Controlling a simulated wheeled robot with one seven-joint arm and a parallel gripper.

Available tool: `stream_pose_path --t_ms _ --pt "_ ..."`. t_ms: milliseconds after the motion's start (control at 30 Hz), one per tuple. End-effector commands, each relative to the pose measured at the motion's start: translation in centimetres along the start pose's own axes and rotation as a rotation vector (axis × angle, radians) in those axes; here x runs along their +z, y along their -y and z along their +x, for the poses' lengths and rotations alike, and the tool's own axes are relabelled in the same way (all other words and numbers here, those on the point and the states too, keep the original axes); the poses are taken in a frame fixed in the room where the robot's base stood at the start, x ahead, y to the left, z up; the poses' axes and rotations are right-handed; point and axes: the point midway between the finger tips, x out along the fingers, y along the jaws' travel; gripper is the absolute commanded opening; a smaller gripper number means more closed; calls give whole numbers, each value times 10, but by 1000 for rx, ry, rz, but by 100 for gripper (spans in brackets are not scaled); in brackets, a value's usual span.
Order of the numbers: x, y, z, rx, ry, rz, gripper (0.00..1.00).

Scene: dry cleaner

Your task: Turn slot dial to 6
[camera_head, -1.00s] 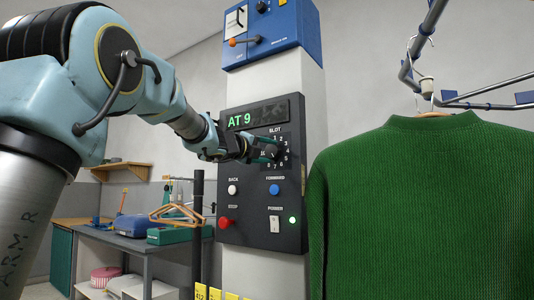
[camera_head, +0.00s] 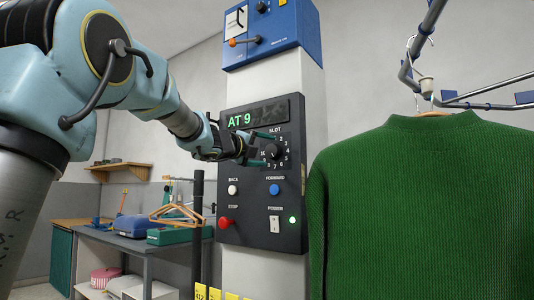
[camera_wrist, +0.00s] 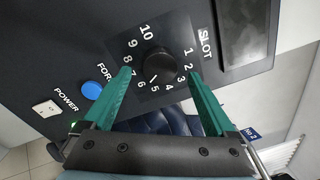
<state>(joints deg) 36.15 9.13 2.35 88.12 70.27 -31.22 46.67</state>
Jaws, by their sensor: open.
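The black slot dial (camera_head: 272,151) is on the dark control panel (camera_head: 252,187), ringed by white numbers. In the wrist view the dial (camera_wrist: 158,64) shows a short white mark on the lower side of its knob, pointing close to the 5. My gripper (camera_head: 261,145) is open and empty, just off the panel in front of the dial. In the wrist view its green fingers (camera_wrist: 160,72) stand apart, one on each side of the dial's lower part, with no visible grip on the knob.
Below the dial are a white BACK button (camera_head: 233,189), a blue FORWARD button (camera_head: 274,189), a red STOP button (camera_head: 225,223) and a POWER switch (camera_head: 275,225). A green sweater (camera_head: 415,210) hangs close at the right.

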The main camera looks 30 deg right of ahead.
Motion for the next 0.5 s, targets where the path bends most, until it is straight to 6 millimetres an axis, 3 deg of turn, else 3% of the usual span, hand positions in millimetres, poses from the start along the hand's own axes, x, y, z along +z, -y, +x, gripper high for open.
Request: stream_pose_path --t_ms 300,500 --pt "0 -1 -63 1 3 0 91" --pt "0 0 -87 0 2 1 91"
